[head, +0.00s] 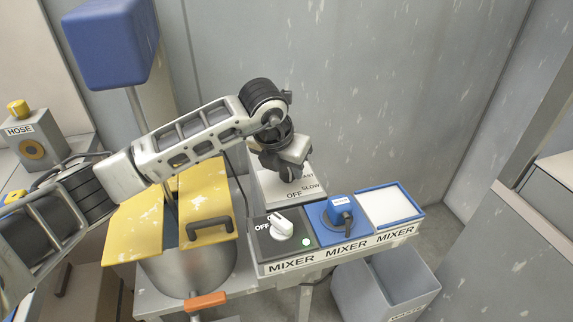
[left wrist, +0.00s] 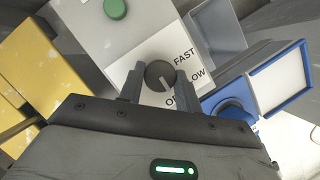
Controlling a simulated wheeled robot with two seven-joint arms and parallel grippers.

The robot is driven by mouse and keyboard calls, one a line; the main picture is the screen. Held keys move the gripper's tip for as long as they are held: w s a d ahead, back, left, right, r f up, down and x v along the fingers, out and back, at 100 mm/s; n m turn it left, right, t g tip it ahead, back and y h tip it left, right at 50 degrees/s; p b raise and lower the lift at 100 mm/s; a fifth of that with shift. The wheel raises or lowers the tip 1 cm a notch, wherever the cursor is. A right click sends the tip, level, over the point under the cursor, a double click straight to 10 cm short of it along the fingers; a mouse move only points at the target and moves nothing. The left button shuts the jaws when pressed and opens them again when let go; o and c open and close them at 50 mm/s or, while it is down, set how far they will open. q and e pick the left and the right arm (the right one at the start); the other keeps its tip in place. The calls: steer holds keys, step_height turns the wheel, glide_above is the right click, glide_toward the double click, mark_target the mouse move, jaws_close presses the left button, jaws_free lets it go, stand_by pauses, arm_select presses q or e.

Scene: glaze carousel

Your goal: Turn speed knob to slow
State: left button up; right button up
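The speed knob (left wrist: 159,74) is a round dark knob with a pale pointer line, on a white plate marked FAST, SLOW and OFF. The line points down toward the partly covered OFF mark. My left gripper (left wrist: 159,72) has its fingers apart, one on each side of the knob; I cannot tell whether they touch it. In the head view my left gripper (head: 283,166) hangs over the back of the speed plate (head: 291,196) and hides the knob. My right gripper is out of view.
A yellow-lidded drum (head: 190,268) is left. A grey bin (head: 385,287) stands below right.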

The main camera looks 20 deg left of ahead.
arm_select(q)
steer(key=shift+n, duration=0.3)
steer(key=shift+d+n+y+b, duration=0.1)
steer(key=shift+n+y+b, duration=0.25)
steer(key=shift+n, duration=0.15)
steer(key=n+y+b, duration=0.1)
steer(key=n, duration=0.2)
steer(key=n+y+b, duration=0.1)
steer(key=n, duration=0.2)
steer(key=shift+d+g, duration=0.1)
steer(key=shift+g, duration=0.2)
steer(key=shift+n+y, duration=0.25)
steer(key=shift+n, duration=0.25)
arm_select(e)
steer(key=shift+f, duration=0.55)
arm_select(q)
steer(key=o, duration=1)
